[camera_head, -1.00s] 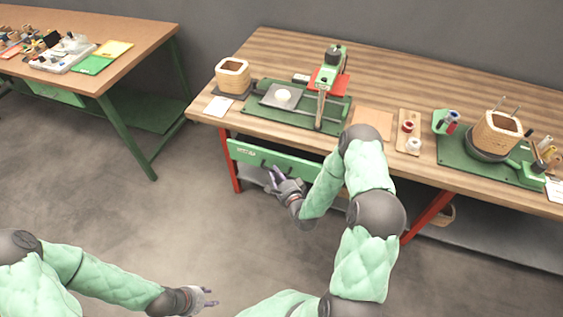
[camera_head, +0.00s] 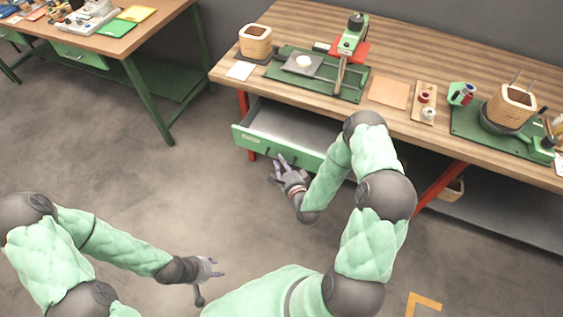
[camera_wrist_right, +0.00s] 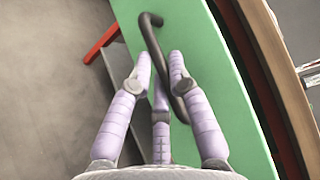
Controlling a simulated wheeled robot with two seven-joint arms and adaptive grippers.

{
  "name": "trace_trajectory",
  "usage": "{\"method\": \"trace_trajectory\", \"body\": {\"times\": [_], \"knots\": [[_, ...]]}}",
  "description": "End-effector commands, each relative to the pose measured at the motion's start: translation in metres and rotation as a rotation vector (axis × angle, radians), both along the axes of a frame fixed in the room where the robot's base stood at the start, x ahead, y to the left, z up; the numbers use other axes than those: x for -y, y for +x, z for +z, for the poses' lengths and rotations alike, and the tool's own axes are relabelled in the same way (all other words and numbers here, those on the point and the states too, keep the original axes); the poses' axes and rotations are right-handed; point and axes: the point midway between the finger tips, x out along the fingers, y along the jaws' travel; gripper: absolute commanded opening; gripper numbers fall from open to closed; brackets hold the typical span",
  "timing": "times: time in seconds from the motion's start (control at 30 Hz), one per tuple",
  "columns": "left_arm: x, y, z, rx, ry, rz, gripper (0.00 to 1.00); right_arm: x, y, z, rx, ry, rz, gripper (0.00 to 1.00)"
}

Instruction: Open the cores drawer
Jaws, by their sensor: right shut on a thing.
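The green cores drawer (camera_head: 256,143) under the wooden workbench stands pulled out, and its grey, empty-looking inside (camera_head: 295,126) shows in the head view. My right gripper (camera_head: 281,162) is at the drawer's front. In the right wrist view its fingers (camera_wrist_right: 160,75) are closed around the dark bar handle (camera_wrist_right: 155,50) on the green front panel (camera_wrist_right: 205,70). The far end of the drawer is hidden behind my right arm. My left gripper (camera_head: 213,270) is away from the bench, low over the floor, with its fingers apart and empty.
A red bench leg (camera_head: 440,185) stands right of my right arm. Another table (camera_head: 140,40) is at the upper left. The floor before the drawer is free.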

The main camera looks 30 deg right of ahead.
Motion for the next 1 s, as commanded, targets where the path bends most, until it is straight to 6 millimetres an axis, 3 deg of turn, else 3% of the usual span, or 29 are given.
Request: {"method": "trace_trajectory", "body": {"times": [0.03,0.07,0.1,0.13,0.17,0.57,0.73,1.0], "knots": [[0.000,0.000,0.000,0.000,0.000,0.000,0.40,0.000,-0.001,-0.001,-0.003,0.002,-0.002,0.00],[0.000,0.000,0.000,0.000,0.000,0.000,0.40,0.000,-0.001,-0.001,-0.003,0.002,-0.002,0.22],[0.000,0.000,0.000,0.000,0.000,0.000,0.40,0.000,-0.001,-0.001,-0.003,0.002,-0.002,0.33],[0.000,0.000,0.000,0.000,0.000,0.000,0.40,0.000,-0.001,-0.001,-0.003,0.002,-0.002,0.41],[0.000,0.000,0.000,0.000,0.000,0.000,0.40,0.000,-0.001,-0.001,-0.003,0.002,-0.002,0.44],[0.000,0.000,0.000,0.000,0.000,0.000,0.40,0.000,-0.005,0.000,-0.002,0.001,-0.002,0.44],[0.000,0.000,0.000,0.000,0.000,0.000,0.40,-0.001,-0.027,0.003,-0.003,0.003,-0.003,0.44],[0.000,0.000,0.000,0.000,0.000,0.000,0.40,-0.004,-0.082,0.010,-0.007,0.003,-0.005,0.44]]}}
